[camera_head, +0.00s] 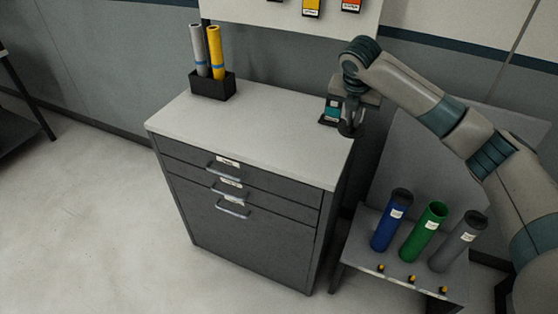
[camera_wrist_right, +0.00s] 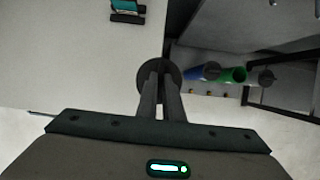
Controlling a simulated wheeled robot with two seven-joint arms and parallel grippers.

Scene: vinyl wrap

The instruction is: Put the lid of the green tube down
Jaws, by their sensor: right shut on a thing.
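The green tube (camera_head: 426,229) stands in the low rack between the blue tube (camera_head: 389,222) and the grey tube (camera_head: 457,243). Its top is open, and in the wrist view the green tube (camera_wrist_right: 234,75) shows a bare green mouth. My right gripper (camera_head: 350,122) is shut on a dark round lid (camera_wrist_right: 145,83), far from the tube. The lid (camera_head: 348,131) is at the right back edge of the cabinet top (camera_head: 262,126). In the wrist view it overlaps that edge; whether it touches the surface I cannot tell. My left gripper is out of view.
A small teal-and-black item (camera_head: 331,109) is close beside the right gripper. A black holder (camera_head: 212,87) with a grey and a yellow roll stands at the back left of the cabinet. The middle of the top is clear. The blue and grey tubes have dark caps.

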